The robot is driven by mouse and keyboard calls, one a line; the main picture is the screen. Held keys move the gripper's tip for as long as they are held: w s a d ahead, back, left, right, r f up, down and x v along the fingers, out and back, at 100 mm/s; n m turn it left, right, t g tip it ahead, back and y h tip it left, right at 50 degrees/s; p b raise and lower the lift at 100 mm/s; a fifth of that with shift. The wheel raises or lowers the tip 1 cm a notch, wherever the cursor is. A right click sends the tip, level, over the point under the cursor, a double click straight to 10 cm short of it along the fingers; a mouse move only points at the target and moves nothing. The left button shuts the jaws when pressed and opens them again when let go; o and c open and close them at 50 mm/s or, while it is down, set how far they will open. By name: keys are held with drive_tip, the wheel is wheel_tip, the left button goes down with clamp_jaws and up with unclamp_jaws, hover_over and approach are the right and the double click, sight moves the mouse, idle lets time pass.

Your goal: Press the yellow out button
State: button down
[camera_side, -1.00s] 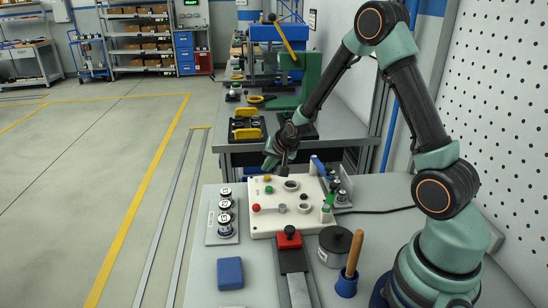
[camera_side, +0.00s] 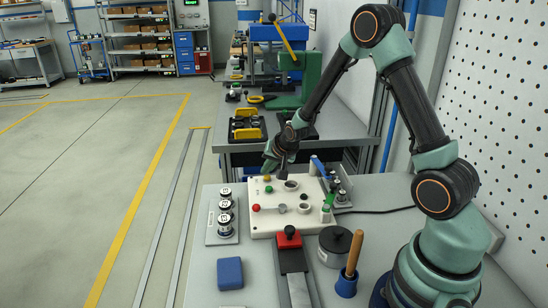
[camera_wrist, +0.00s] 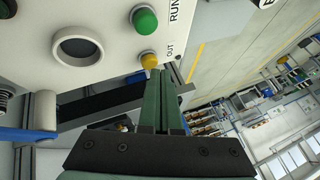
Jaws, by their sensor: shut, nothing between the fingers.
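The yellow button (camera_side: 267,178) sits near the far left corner of the white control panel (camera_side: 262,222). In the wrist view the yellow button (camera_wrist: 149,59) is beside the word OUT, next to the green button (camera_wrist: 145,20) marked RUN. My gripper (camera_side: 267,169) is at the far edge of the panel, close above the yellow button. In the wrist view my gripper (camera_wrist: 160,74) has its green fingers together and empty, with the tips right at the yellow button's edge. I cannot tell whether they touch it or whether it is pressed in.
The panel also bears a red knob (camera_side: 256,208) and round sockets. A rack of bottles (camera_side: 226,215) stands to its left. A blue block (camera_side: 230,272), a dark round pot (camera_side: 335,244) and a wooden-handled tool (camera_side: 354,253) are nearer the camera.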

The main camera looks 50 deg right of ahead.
sight(268, 178)
drive_tip(key=shift+f, duration=0.55)
idle(0.9)
drive_tip(key=shift+r, duration=0.95)
drive_tip(key=shift+r, duration=0.1)
drive_tip(key=shift+r, duration=2.45)
